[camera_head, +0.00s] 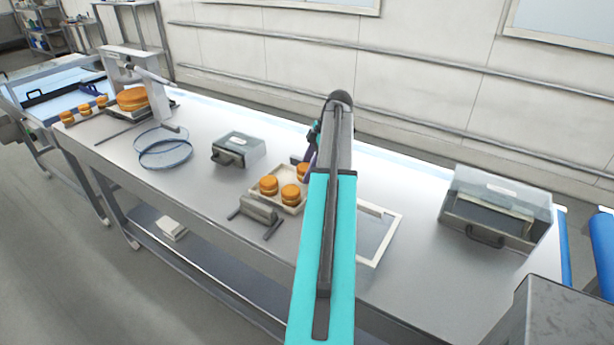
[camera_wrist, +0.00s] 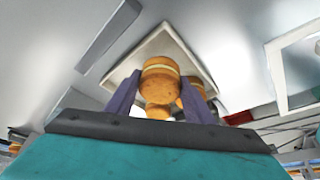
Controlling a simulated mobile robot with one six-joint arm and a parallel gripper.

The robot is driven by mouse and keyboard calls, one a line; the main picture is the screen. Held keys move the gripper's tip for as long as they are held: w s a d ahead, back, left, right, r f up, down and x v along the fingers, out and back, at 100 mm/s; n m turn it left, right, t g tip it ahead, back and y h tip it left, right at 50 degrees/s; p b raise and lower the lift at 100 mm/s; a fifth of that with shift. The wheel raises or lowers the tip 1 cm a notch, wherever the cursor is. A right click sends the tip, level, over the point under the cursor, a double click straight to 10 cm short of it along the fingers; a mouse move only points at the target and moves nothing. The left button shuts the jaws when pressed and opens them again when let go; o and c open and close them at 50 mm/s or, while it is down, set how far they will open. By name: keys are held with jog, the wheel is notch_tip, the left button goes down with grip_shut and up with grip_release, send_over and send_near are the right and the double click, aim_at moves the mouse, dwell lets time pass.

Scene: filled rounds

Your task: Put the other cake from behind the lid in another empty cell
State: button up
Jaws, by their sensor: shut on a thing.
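My gripper (camera_wrist: 160,98) has purple fingers and is shut on an orange-brown cake with a pale middle band (camera_wrist: 160,78). This cake also shows in the head view (camera_head: 303,170), at the back of a pale square tray (camera_head: 292,208); whether it touches the tray is unclear. Two similar cakes stand in the tray's front part, one at left (camera_head: 268,185) and one at right (camera_head: 290,194). The tray also shows in the wrist view (camera_wrist: 152,46). A small box with a clear lid (camera_head: 238,148) stands left of the tray; no cake shows behind it. My arm hides the area right of the tray.
A grey roller-like tool (camera_head: 258,209) lies in front of the tray. A pale frame (camera_head: 388,240) lies right of my arm. A larger clear-lidded box (camera_head: 496,210) stands at right. Blue-rimmed rings (camera_head: 165,153) and a cake stand (camera_head: 132,98) are at left.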

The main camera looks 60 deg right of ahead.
jog(key=shift+f+p, duration=0.45)
jog(key=shift+f, duration=1.05)
jog(key=shift+f, duration=0.2)
jog(key=o, duration=0.5)
jog(key=shift+c, duration=0.2)
jog(key=shift+r, duration=0.15)
jog(key=shift+r, duration=0.15)
jog(key=shift+b+v, duration=0.35)
jog(key=shift+v, duration=0.45)
jog(key=b+v, duration=0.2)
jog(key=v, duration=0.8)
jog(key=shift+b, duration=0.4)
jog(key=shift+d, duration=0.1)
